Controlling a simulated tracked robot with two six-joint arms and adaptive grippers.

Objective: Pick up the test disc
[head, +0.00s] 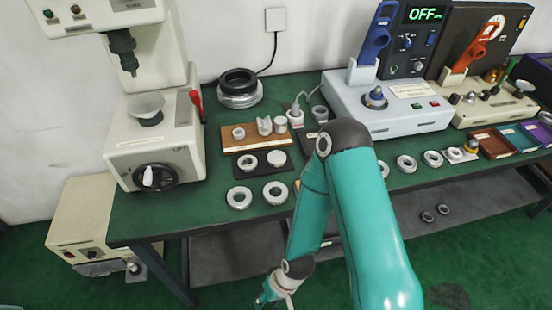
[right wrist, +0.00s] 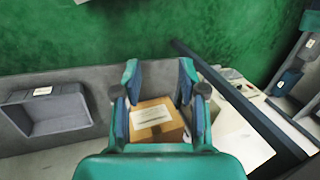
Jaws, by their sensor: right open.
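A pale, solid-looking disc (head: 276,158) lies on a small black pad (head: 262,166) on the green bench, beside a metal ring (head: 247,162). It may be the test disc, but I cannot tell for sure. My right gripper (head: 272,299) is low at the bottom edge of the head view, in front of the bench and well away from the disc. In the right wrist view the right gripper (right wrist: 160,72) is open and empty, with a cardboard box (right wrist: 155,122) visible beyond its fingers. The disc does not show there. My left gripper is not in view.
A wooden block with metal parts (head: 255,137) stands behind the pad. Two rings (head: 239,197) lie in front of it. A press (head: 155,130) stands left, a blue-handled instrument (head: 385,105) right. My right arm hides part of the bench. A grey bin (right wrist: 45,108) shows below.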

